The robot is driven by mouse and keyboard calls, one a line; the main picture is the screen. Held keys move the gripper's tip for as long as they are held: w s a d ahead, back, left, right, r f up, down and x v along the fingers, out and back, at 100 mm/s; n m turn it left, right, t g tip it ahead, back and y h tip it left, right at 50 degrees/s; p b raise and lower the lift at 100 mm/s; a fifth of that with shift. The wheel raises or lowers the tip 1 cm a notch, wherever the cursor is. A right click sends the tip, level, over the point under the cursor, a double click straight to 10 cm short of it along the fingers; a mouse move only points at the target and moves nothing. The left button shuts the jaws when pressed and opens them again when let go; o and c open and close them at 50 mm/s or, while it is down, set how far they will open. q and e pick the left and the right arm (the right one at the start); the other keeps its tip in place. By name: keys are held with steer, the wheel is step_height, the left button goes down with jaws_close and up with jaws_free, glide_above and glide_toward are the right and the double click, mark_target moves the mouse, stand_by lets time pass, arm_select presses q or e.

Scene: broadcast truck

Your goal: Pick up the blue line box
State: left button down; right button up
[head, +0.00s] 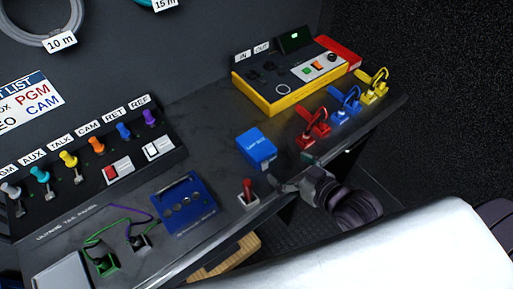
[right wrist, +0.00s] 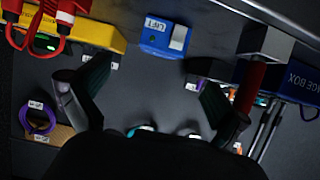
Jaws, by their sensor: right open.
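A bright blue box (head: 257,148) with a small white label stands near the front edge of the desk in the head view; the label is too blurred to read with certainty. My right gripper (head: 297,172) is open and empty, just in front of and to the right of it, apart from it. In the right wrist view my open fingers (right wrist: 155,88) stand apart with nothing between them. A blue block (right wrist: 165,38) with a white label and a grey part shows beyond them; I cannot tell if it is the same box. My left gripper is not in view.
A darker blue box (head: 186,203) with round sockets and a red-handled lever (head: 248,192) stand to the left. Red (head: 313,130), blue (head: 344,106) and yellow (head: 374,88) cabled blocks stand to the right. A yellow console (head: 290,76) is behind. Bare desk surrounds the bright blue box.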

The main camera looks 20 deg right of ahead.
mark_target(256, 143)
steer(key=shift+w+a+r, duration=0.15)
steer(key=shift+w+r, duration=0.1)
steer(key=shift+w, duration=0.1)
steer(key=x, duration=0.4)
steer(key=p+x, duration=0.1)
steer(key=x, duration=0.4)
steer(key=r+x, duration=0.1)
steer(key=x, duration=0.3)
steer(key=shift+w+a+f, duration=0.15)
steer(key=shift+w+a, duration=0.15)
steer(key=shift+a, duration=0.05)
steer(key=shift+s, duration=0.1)
steer(key=shift+c, duration=0.3)
steer(key=c, duration=1.3)
